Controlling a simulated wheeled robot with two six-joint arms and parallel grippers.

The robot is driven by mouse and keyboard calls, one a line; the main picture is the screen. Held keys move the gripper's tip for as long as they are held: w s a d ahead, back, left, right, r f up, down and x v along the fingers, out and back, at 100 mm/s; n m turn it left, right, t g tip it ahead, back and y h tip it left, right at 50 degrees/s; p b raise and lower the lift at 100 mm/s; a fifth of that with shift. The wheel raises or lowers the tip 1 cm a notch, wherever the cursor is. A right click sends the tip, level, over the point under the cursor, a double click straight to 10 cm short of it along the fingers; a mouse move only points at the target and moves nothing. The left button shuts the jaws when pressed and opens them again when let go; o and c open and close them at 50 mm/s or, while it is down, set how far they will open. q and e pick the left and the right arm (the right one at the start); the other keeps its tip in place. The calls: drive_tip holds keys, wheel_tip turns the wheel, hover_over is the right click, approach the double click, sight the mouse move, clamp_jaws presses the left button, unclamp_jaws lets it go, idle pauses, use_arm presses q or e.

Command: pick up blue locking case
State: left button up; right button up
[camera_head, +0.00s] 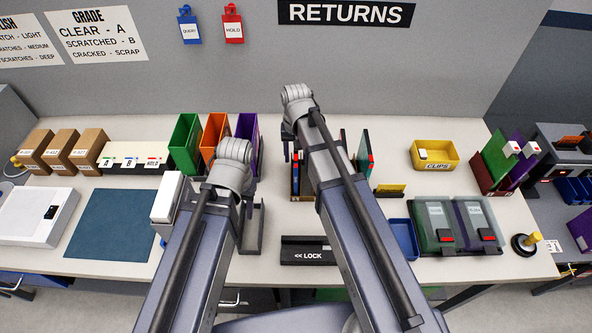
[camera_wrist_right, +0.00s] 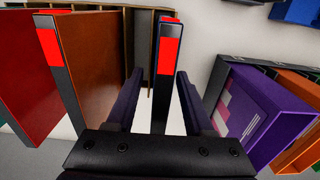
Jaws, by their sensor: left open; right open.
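My left gripper (camera_head: 243,206) is mostly hidden by its own arm, low over the middle of the bench; it is open. The right arm hides my right gripper in the head view. In the right wrist view my right gripper (camera_wrist_right: 160,100) is open, with the dark, red-latched spine of a case (camera_wrist_right: 167,60) standing between its fingers; I cannot see contact. The blue locking case is not clear: a thin blue edge (camera_head: 287,152) shows left of the right arm, and a dark teal-blue case (camera_head: 365,158) with a red latch stands right of it.
Green, orange and purple bins (camera_head: 245,140) stand left of the case rack. A lock plate (camera_head: 308,256), blue tray (camera_head: 404,238), two latched cases (camera_head: 436,222) and yellow clips bin (camera_head: 436,155) occupy the bench.

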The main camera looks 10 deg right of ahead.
drive_tip(key=shift+f, duration=0.25)
drive_tip(key=shift+c, duration=0.4)
clamp_jaws()
